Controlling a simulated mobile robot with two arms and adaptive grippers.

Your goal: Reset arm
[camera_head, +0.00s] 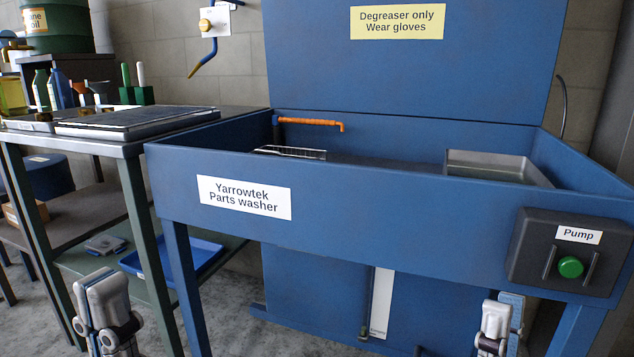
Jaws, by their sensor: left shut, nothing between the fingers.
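My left gripper (103,303) is at the bottom left, in front of the side bench. Its fingers are together with nothing visible between them. My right gripper (495,326) is low at the right, in front of the parts washer and below its basin. Only its upper part shows, and whether its fingers are apart is not clear. Both grippers appear clear of the furniture. The rest of both arms lies below the picture's edge.
A blue parts washer (390,204) fills the middle and right, with a green pump button (570,267) on its front. A side bench (128,150) with a tray (135,121) stands left. A blue tray (196,257) lies on its lower shelf. Some floor is bare.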

